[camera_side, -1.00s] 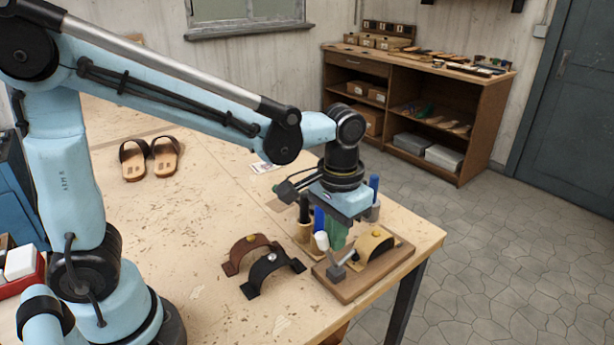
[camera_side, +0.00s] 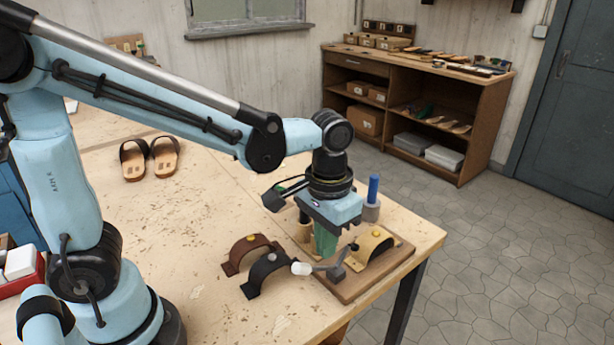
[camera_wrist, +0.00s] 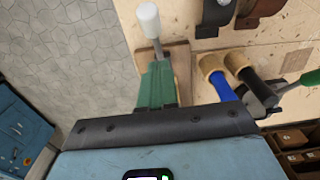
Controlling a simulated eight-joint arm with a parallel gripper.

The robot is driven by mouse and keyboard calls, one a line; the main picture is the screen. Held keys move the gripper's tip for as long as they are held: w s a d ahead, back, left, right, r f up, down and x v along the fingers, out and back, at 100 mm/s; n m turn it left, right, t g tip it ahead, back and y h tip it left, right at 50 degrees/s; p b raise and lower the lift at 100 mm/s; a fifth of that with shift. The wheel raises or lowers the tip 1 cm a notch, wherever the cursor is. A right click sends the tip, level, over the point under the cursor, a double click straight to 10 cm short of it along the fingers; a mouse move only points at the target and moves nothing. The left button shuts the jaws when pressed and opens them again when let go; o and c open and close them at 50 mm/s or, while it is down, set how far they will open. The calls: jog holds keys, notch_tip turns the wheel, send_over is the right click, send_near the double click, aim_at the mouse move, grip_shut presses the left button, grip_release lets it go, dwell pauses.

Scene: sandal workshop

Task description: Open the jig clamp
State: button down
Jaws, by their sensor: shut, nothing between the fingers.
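The jig is a wooden board (camera_side: 350,291) near the table's right corner, with a tan strap (camera_side: 374,247) arched over it. The clamp's metal base (camera_side: 336,273) sits at the board's left end. Its lever lies low, with its white knob (camera_side: 301,268) out to the left, past the board's edge. The knob also shows in the wrist view (camera_wrist: 149,20). My gripper (camera_side: 325,255) has green fingers, pressed together and empty, pointing down just behind the lever. In the wrist view the fingertips (camera_wrist: 158,66) overlap the lever's shaft; I cannot tell whether they touch it.
A brown strap (camera_side: 247,252) and a black strap (camera_side: 268,272) lie left of the jig, close to the knob. Blue-handled (camera_wrist: 222,88) and black-handled tools stand in holders beside my gripper. A pair of sandals (camera_side: 149,157) lies farther back. The table's front middle is clear.

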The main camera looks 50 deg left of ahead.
notch_tip(320, 180, up, 7)
jog(key=w, duration=0.1)
dwell(0.6)
jog(key=s+a+f+t, duration=0.3)
jog(key=a+t, duration=0.4)
jog(key=a, duration=0.2)
jog(key=shift+s, duration=0.4)
dwell(1.3)
